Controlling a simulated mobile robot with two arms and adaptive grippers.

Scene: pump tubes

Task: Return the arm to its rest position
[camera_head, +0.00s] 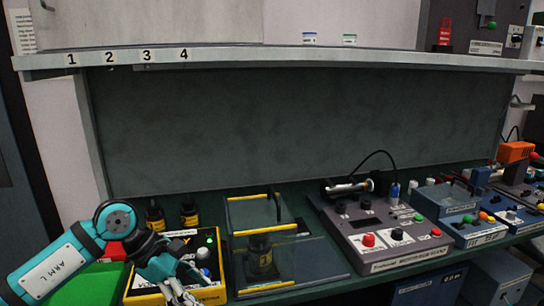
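My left arm comes in at the lower left. No held object shows. Part of the box is hidden behind the gripper. My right arm and gripper are not in view.
A clear case with yellow edges (250,198) holds a dark bottle (260,255). Two dark bottles (155,215) stand behind the box. A grey console (390,230) with red buttons is at right. A numbered shelf (270,60) overhangs the bench.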

